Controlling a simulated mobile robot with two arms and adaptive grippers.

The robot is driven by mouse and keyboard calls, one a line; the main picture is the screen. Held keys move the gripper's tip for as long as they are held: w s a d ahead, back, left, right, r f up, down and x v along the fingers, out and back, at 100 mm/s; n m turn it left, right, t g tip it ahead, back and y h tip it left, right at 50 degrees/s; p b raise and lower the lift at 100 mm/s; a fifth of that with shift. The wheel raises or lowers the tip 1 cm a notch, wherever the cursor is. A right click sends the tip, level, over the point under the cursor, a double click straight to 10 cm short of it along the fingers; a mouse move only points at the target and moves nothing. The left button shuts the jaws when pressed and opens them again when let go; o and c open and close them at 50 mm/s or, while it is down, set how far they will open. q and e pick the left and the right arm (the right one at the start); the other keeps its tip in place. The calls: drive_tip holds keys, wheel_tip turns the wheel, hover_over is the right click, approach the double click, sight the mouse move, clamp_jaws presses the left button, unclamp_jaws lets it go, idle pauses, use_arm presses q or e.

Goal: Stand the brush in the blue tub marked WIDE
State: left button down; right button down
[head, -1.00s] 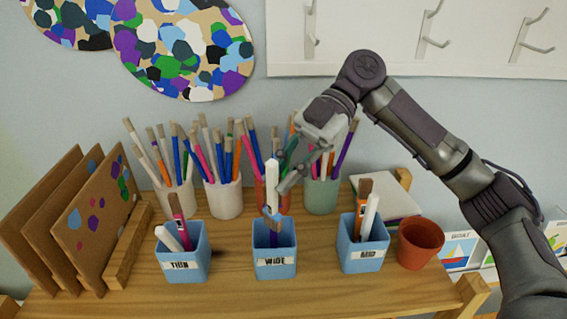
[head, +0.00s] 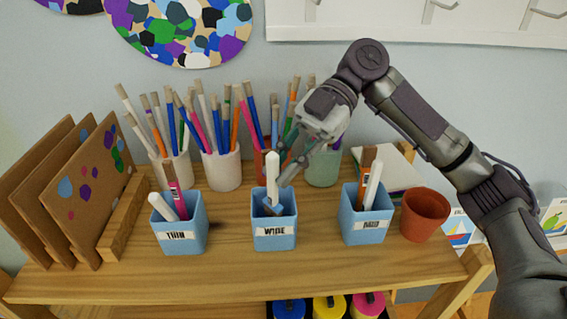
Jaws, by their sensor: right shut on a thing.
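The blue tub marked WIDE (head: 274,236) stands upright at the middle of the wooden shelf top. The white brush (head: 272,167) is upright, with its lower part inside that tub and its white upper end above the rim. My right gripper (head: 278,194) reaches down from the upper right and is shut on the brush at about the tub's rim. The tub wall hides the brush's lower end, so I cannot tell whether it touches the bottom. My left gripper is not in view.
The blue THIN tub (head: 179,238) on the left and blue MID tub (head: 365,224) on the right hold brushes. A terracotta pot (head: 424,214) stands at the right. Brush-filled jars (head: 222,172) stand close behind. Bare wood (head: 225,260) lies in front.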

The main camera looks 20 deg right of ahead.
drive_tip(key=c, duration=1.1)
unclamp_jaws()
wheel_tip(320, 180, up, 10)
drive_tip(key=shift+r, duration=0.1)
